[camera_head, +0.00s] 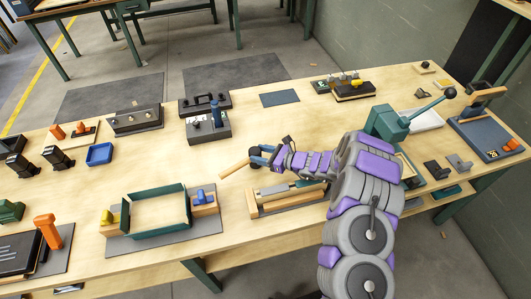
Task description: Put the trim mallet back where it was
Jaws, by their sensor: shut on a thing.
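My arm reaches over the workbench (150,160) from the lower right. My gripper (257,158) is above the middle of the bench, shut on the trim mallet. A pale wooden shaft (235,169), which looks like part of the mallet, sticks out to the lower left of the gripper. The rest of the mallet is hidden by the gripper or too small to make out. Below the gripper is a wooden rack (254,207) with long rods lying in it, partly hidden by my arm. I cannot tell whether the mallet touches the bench.
A green frame fixture (158,190) stands left of the rack. A grey block with a blue knob (208,128) stands behind the gripper. A green vise-like tool (390,122) is right of my arm. A blue tray (99,154) sits left. Bare wood lies around the shaft.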

